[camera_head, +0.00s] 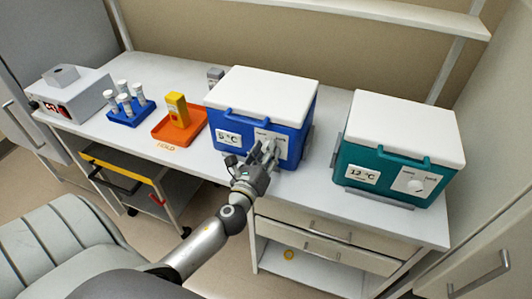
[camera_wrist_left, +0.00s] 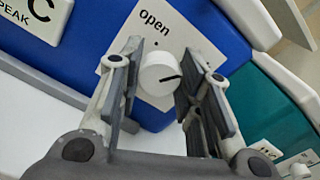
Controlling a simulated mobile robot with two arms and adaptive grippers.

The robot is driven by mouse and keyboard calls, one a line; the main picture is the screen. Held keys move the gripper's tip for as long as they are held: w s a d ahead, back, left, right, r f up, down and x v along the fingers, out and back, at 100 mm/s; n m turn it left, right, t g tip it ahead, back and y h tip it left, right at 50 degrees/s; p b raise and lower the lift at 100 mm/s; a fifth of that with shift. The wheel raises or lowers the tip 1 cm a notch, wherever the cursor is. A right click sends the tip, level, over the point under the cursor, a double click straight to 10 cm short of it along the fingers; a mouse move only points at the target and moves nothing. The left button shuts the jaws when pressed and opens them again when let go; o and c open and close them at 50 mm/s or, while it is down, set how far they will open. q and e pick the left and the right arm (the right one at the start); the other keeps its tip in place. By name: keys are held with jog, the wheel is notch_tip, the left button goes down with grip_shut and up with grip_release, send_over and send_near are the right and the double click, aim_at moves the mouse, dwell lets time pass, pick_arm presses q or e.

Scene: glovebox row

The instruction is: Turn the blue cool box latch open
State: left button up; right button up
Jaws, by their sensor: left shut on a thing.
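The blue cool box (camera_head: 228,119) has a white lid and stands closed in the middle of the bench. Its front has a temperature label and a white latch plate. My left gripper (camera_head: 266,152) is at that plate. In the left wrist view, the latch is a round white knob (camera_wrist_left: 157,73) on a plate marked "open" (camera_wrist_left: 155,22). The left gripper's fingers (camera_wrist_left: 160,64) are on both sides of the knob, shut on it. The knob's black mark points to the right, away from the word "open". My right gripper is not in view.
A teal cool box (camera_head: 348,150) with its own latch knob (camera_head: 415,186) stands to the right. An orange tray (camera_head: 160,131) with a yellow block (camera_head: 177,110), a blue tube rack (camera_head: 142,113) and a grey device (camera_head: 75,98) are to the left. Drawers are below the bench.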

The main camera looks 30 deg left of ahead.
pick_arm(q)
jog(key=n+b, duration=0.1)
jog(key=n, duration=1)
jog(key=shift+a+f+n+b, duration=0.15)
jog(key=shift+f+n+b, duration=0.05)
jog(key=shift+n+b, duration=0.2)
jog(key=shift+f+n, duration=0.1)
jog(key=shift+n, duration=1.8)
jog(key=o, duration=1)
jog(key=shift+s, duration=0.1)
